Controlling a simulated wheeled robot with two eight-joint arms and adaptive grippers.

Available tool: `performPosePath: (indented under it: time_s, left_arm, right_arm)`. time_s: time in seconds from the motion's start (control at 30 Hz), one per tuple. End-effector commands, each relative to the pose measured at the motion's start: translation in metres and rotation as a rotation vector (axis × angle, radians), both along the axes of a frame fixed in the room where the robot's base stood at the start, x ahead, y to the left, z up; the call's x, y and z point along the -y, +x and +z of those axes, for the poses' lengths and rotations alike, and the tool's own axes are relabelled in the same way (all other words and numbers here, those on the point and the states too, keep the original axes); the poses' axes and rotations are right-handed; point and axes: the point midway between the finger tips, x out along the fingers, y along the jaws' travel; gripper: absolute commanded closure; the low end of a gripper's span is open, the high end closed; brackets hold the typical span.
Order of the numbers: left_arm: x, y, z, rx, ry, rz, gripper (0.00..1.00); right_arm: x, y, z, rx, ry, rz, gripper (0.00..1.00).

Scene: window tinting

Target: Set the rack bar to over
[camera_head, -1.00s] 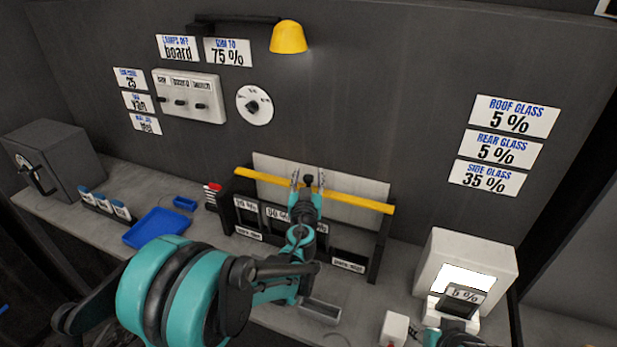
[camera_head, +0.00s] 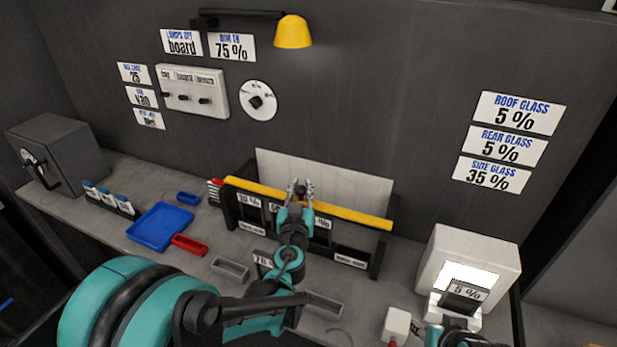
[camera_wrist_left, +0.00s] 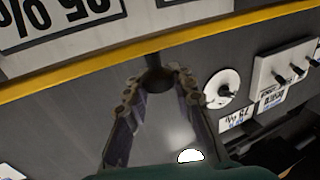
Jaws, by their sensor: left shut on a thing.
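The yellow rack bar (camera_head: 350,213) runs across the front upper part of the dark sample rack (camera_head: 377,258), in front of the tops of the labelled cards. My left gripper (camera_head: 300,188) is at the middle of the bar, with its arm reaching in from below. In the left wrist view, its two fingers (camera_wrist_left: 158,100) are around a dark knob (camera_wrist_left: 156,78) by the yellow bar (camera_wrist_left: 210,32). My right gripper (camera_head: 455,338) shows only partly at the bottom right, below the lit white box; its fingers cannot be made out.
A pale panel (camera_head: 345,185) stands behind the rack. A white box (camera_head: 470,250) with a lit window and a 5 % card (camera_head: 465,292) is at right.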

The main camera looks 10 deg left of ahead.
Motion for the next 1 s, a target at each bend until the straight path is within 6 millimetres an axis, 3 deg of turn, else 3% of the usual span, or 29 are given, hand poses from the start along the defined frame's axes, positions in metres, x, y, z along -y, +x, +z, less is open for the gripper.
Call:
performPosePath:
  time_s: [0.1,0.4,0.43,0.5,0.83,1.0]
  left_arm:
    - [-0.002,-0.012,0.000,0.000,-0.001,0.000,1.00]
    - [-0.003,-0.014,-0.001,0.000,-0.001,0.000,1.00]
    - [-0.003,-0.014,-0.001,0.000,-0.001,0.000,0.71]
    - [-0.003,-0.014,-0.001,0.000,-0.001,0.000,0.53]
    - [-0.003,-0.013,0.001,0.000,-0.001,0.000,0.53]
    - [-0.003,-0.013,0.016,0.000,-0.001,0.000,0.53]
  right_arm:
    - [0.000,0.000,0.000,0.000,0.000,0.000,0.60]
    - [0.000,0.000,0.000,0.000,0.000,0.000,0.60]
    - [0.000,0.000,0.000,0.000,0.000,0.000,0.60]
    - [0.000,0.000,0.000,0.000,0.000,0.000,0.60]
    - [0.000,0.000,0.000,0.000,0.000,0.000,0.60]
    - [0.000,0.000,0.000,0.000,0.000,0.000,0.60]
